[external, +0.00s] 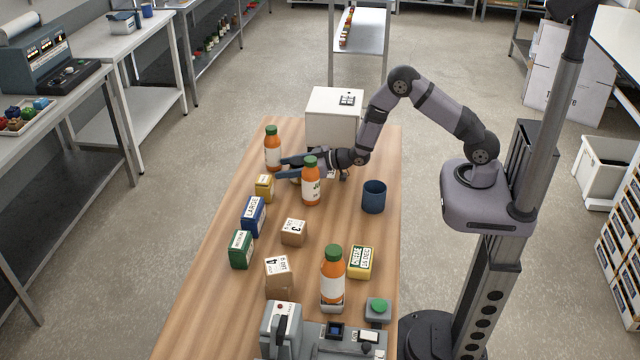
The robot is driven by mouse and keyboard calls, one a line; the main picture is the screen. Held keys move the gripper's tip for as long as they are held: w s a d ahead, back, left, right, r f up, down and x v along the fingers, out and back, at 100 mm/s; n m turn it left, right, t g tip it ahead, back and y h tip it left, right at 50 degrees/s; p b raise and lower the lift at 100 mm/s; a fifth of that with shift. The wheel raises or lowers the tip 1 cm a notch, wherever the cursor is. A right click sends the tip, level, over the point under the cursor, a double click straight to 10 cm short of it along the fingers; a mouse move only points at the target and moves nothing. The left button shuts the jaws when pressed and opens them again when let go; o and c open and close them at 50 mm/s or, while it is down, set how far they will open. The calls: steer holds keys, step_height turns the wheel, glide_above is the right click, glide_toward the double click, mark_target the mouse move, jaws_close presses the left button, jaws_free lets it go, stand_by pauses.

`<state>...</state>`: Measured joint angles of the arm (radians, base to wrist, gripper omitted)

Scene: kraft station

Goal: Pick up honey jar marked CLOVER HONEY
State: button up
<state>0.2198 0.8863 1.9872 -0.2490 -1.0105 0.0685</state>
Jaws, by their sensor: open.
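No label reading CLOVER HONEY can be made out in the external view. A small pale object (295,174) shows at my gripper's fingers, mostly hidden by them and by an orange bottle; I cannot tell whether it is the honey jar. My gripper (288,168) is open, low over the far part of the wooden table, its dark blue fingers pointing left. The fingers are close around or beside the pale object; contact cannot be told.
Orange green-capped bottles stand left of the fingers (272,150), in front of them (311,183) and nearer (332,277). A white box (333,115) is behind the gripper. A blue cup (374,196) is at right. A yellow box (264,188) and several cartons stand left and front.

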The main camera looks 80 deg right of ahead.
steer(key=c, duration=1)
steer(key=shift+r, duration=0.15)
step_height(320, 180, up, 18)
steer(key=b, duration=0.3)
